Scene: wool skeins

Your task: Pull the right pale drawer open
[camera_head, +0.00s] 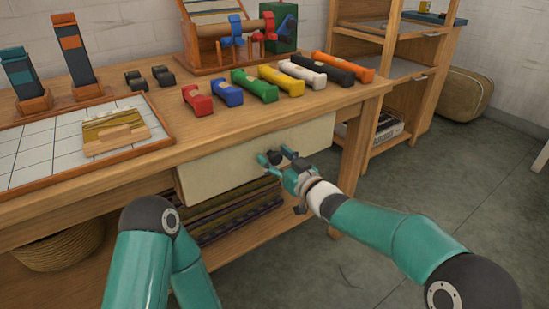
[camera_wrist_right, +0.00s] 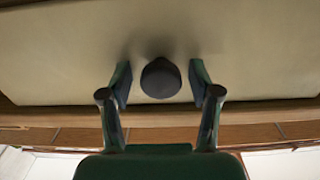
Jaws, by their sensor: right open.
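The pale drawer (camera_head: 225,162) sits under the wooden tabletop in the head view, its front facing me. Its pale front also fills the upper part of the right wrist view (camera_wrist_right: 60,60). A dark round knob (camera_wrist_right: 160,78) stands out from the drawer front. My right gripper (camera_head: 274,158) is at the drawer front by the knob. In the right wrist view its two fingers (camera_wrist_right: 160,85) are open, one on each side of the knob, with a gap on both sides. My left arm shows at the lower left of the head view, but its gripper is not visible.
On the table (camera_head: 225,125) lie several coloured skeins, including a red one (camera_head: 197,99) and an orange one (camera_head: 343,66). A tiled tray (camera_head: 45,160) is at the left. Folded cloths (camera_head: 235,212) lie on the shelf below. A wooden shelf unit (camera_head: 385,85) stands at the right.

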